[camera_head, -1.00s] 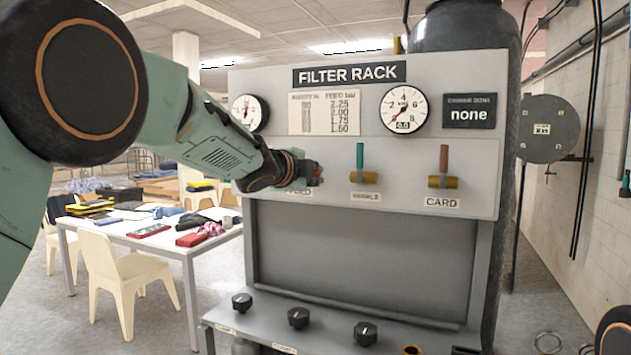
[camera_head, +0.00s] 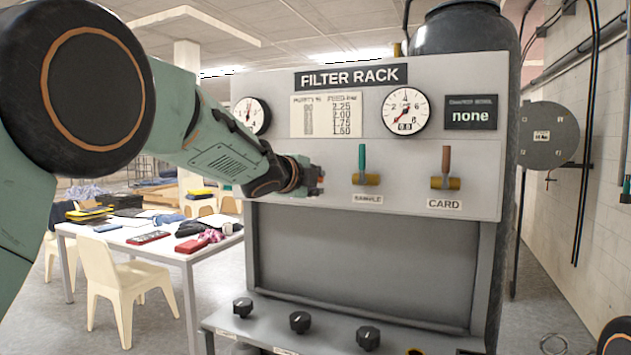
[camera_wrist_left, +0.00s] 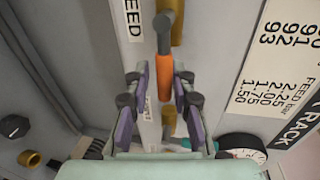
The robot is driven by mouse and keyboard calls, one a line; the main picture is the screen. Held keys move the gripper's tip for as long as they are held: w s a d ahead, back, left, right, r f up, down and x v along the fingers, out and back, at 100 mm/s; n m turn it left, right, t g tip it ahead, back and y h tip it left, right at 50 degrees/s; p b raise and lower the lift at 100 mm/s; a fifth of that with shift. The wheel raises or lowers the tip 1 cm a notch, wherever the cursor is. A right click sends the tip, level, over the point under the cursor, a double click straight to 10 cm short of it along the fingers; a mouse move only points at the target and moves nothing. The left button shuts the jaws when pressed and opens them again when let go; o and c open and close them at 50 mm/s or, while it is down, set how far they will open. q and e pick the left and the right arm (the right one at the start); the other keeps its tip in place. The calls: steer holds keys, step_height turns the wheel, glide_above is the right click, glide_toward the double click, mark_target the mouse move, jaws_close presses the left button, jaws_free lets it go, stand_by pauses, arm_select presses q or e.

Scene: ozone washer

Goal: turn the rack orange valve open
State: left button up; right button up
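The orange valve handle (camera_wrist_left: 165,78) sits on a brass valve body (camera_wrist_left: 176,25) beside the FEED label in the left wrist view. My left gripper (camera_head: 316,181) is at the panel's left part and hides most of the FEED valve in the head view. In the left wrist view its fingers (camera_wrist_left: 158,93) are apart, one on each side of the orange handle, with gaps visible. My right gripper is not in view.
The filter rack panel (camera_head: 300,105) also carries a brown CARD handle (camera_head: 446,160) and gauges (camera_head: 406,111). Several black knobs (camera_head: 300,322) line the lower shelf. A white table (camera_head: 125,237) with items and a chair (camera_head: 107,285) stand at the left.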

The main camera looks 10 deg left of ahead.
arm_select(q)
steer(key=shift+o, duration=1.2)
steer(key=shift+r, duration=0.1)
steer(key=shift+s+r, duration=0.15)
steer(key=shift+s, duration=0.2)
steer(key=v, duration=1.1)
steer(key=shift+a, duration=0.2)
